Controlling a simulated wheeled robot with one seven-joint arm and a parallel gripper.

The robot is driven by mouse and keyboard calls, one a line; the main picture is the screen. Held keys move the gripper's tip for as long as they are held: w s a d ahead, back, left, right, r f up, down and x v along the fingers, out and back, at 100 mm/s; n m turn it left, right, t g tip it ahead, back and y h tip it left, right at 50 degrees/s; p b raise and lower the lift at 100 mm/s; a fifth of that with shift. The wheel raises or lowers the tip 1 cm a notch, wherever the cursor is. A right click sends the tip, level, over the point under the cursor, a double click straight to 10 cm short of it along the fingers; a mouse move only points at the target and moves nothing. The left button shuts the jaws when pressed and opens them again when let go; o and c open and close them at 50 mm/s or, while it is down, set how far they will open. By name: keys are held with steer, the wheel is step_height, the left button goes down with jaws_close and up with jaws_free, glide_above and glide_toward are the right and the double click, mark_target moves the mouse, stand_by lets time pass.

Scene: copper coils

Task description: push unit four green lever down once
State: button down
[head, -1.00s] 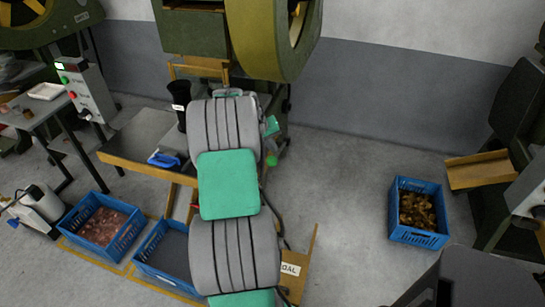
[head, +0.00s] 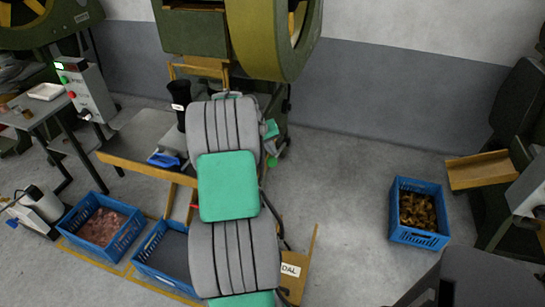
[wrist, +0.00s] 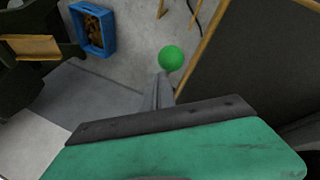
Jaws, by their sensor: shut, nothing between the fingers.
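The green lever's round knob (head: 272,160) shows just right of my arm in the head view, low on the green machine (head: 268,40). In the wrist view the green knob (wrist: 171,58) is just beyond the tips of my gripper (wrist: 160,80). The fingers are together with nothing between them. I cannot tell whether they touch the knob. The lever's shaft is hidden, and my arm hides most of the gripper in the head view.
A table (head: 140,135) with a black cup (head: 181,92) stands left of my arm. Blue crates (head: 122,243) (head: 163,268) sit on the floor at left, another (head: 418,238) at right. Open floor (head: 345,190) lies between my arm and the right crate.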

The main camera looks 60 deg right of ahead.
mark_target(270, 159)
steer(key=shift+s+a+f+b, duration=0.1)
steer(key=shift+a+f+b, duration=0.25)
steer(key=shift+f, duration=0.35)
steer(key=shift+a+f+b, duration=0.2)
steer(key=shift+f+b, duration=0.25)
steer(key=shift+f, duration=0.3)
steer(key=shift+s+a+f+b, duration=0.1)
steer(key=shift+a+f+b, duration=0.25)
steer(key=shift+f, duration=0.35)
stand_by(1.5)
steer(key=shift+d+r, duration=0.15)
stand_by(0.4)
steer(key=shift+w+d+r+p, duration=0.1)
steer(key=shift+d+r+p, duration=0.25)
steer(key=shift+r+p, duration=0.4)
steer(key=shift+w+d+r+p, duration=0.1)
steer(key=shift+d+r+p, duration=0.3)
steer(key=shift+r, duration=0.6)
steer(key=shift+w+d+r+p, duration=0.1)
steer(key=shift+d+r+p, duration=0.15)
steer(key=shift+r+p, duration=0.55)
steer(key=shift+r, duration=0.15)
steer(key=r+p, duration=0.1)
steer(key=d+r+p, duration=0.1)
steer(key=r, duration=0.1)
steer(key=r+p, duration=0.1)
steer(key=shift+d+r, duration=0.3)
steer(key=shift+d, duration=0.1)
steer(key=shift+w, duration=0.1)
